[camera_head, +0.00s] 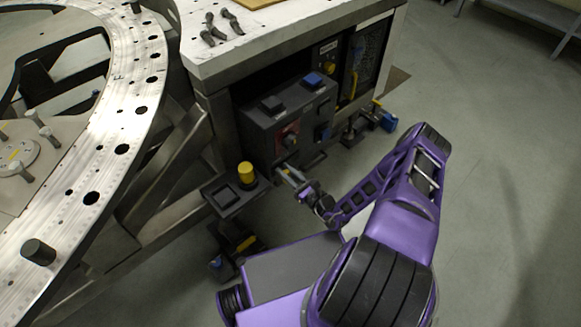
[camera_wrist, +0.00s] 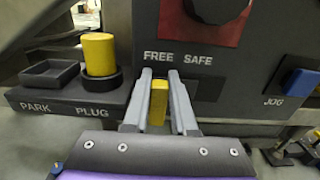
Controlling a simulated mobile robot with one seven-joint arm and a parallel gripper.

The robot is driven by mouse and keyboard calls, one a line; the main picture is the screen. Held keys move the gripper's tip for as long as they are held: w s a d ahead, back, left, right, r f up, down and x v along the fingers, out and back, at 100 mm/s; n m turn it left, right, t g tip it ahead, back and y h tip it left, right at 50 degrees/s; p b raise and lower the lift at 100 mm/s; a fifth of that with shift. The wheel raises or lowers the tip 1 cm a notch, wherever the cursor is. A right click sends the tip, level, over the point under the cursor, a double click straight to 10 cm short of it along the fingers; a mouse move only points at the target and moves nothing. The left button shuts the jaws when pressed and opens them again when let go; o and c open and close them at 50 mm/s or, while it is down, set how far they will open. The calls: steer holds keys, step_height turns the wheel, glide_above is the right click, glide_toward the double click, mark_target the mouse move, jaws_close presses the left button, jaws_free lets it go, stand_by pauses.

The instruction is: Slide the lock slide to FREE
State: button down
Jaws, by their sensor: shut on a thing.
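The lock slide's yellow knob (camera_wrist: 158,103) stands between my two grey fingers in the wrist view. It appears below the word FREE and left of the word SAFE, both printed on the dark control box (camera_wrist: 230,95). My gripper (camera_wrist: 160,100) is shut on this knob; it also shows in the head view (camera_head: 288,174), at the lower front of the control box (camera_head: 262,125). In the head view the knob is too small to make out clearly.
A yellow plug (camera_wrist: 98,54) stands in a black socket on a ledge marked PARK and PLUG, left of my gripper. A red panel with a dark knob (camera_wrist: 215,8) is above; a blue JOG button (camera_wrist: 301,82) is right. Open floor (camera_head: 480,180) lies to the right.

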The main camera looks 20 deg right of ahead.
steer(key=shift+s+a+f, duration=0.1)
steer(key=shift+s+a, duration=0.1)
steer(key=shift+a, duration=0.1)
steer(key=c, duration=0.7)
jaws_free()
steer(key=shift+d, duration=0.1)
steer(key=shift+s+d, duration=0.15)
steer(key=shift+s, duration=0.15)
steer(key=p+v, duration=0.1)
steer(key=v, duration=1.5)
steer(key=shift+s, duration=0.3)
